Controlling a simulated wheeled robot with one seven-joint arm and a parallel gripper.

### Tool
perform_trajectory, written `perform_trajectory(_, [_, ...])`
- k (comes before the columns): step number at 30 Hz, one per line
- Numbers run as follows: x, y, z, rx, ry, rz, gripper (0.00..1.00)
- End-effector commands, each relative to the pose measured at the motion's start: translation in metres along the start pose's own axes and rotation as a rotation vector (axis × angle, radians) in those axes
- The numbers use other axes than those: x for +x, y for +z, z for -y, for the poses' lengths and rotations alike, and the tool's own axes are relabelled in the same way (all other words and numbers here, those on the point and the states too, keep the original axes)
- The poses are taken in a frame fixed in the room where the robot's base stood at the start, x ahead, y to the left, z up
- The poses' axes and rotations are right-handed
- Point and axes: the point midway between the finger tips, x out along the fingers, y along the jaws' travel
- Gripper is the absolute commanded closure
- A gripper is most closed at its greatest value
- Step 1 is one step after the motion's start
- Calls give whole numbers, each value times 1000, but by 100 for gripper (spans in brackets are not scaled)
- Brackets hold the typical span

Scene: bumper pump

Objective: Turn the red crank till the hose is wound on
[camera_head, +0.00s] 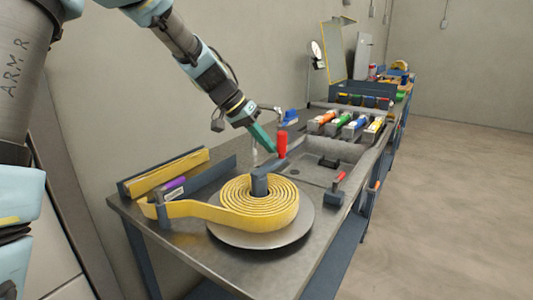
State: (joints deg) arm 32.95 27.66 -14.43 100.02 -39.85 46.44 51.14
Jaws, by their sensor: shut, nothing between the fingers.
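The red crank handle (282,144) stands upright at the end of a dark crank arm (270,164), which points to the back right from the hub (259,183). The yellow flat hose (262,213) lies coiled in several turns around the hub on a round grey plate (262,240). A free length of hose (190,208) runs left from the coil to the dark guide at the table's left. My gripper (267,145), with green fingers, is shut and empty. It points down and to the right, close to the left of the red handle; I cannot tell if they touch.
A sink basin (318,168) lies behind the reel, with a tap near my gripper. A small dark block with a red handle (335,188) stands at the right edge. Colored tools (350,127) line the back. Open floor (440,210) lies to the right.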

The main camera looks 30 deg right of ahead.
Motion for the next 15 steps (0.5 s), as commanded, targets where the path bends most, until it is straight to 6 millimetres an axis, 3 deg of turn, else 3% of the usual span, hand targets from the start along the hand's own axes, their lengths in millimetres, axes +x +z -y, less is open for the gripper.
perform_trajectory(15, [19,-2,-37,392,213,208,100])
